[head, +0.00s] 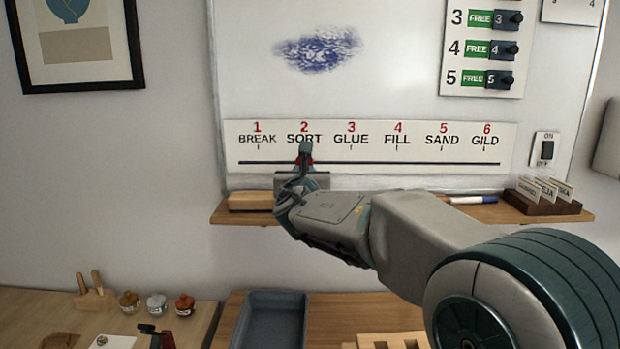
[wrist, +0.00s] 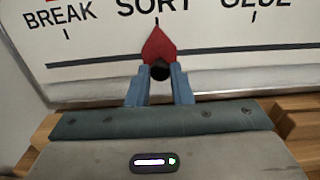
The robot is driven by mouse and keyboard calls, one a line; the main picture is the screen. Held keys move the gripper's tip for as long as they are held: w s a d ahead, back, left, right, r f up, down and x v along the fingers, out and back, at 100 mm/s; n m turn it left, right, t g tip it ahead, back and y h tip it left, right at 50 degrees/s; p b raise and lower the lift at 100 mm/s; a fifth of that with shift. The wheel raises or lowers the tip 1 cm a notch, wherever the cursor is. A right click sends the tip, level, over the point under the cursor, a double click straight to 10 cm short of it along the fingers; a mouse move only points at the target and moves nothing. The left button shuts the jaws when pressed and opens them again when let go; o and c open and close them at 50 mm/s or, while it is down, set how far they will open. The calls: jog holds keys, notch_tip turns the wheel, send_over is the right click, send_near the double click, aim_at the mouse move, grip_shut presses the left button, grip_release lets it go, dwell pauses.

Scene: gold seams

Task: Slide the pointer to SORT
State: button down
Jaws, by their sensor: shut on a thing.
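The white step strip (head: 400,148) on the whiteboard lists BREAK, SORT, GLUE, FILL, SAND and GILD above a dark slot line. The red pointer (wrist: 159,45) is on the slot line, its tip up under the SORT label (wrist: 153,8) and close to the SORT tick. Its dark round knob (wrist: 160,71) sits between my fingertips. My gripper (wrist: 160,88) is shut on the pointer's knob.
A wooden ledge (head: 485,212) runs below the board, with a wooden block (head: 250,201) at left, a marker (head: 473,200) and a card holder (head: 545,205) at right. An ON/OFF switch (head: 546,149) is right of the strip. A grey tray (head: 272,318) stands on the table below.

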jog(key=c, duration=1.3)
grip_release()
jog(key=shift+s, duration=0.1)
jog(key=s+b, duration=0.2)
jog(key=s, duration=1.1)
jog(key=shift+s+d, duration=0.35)
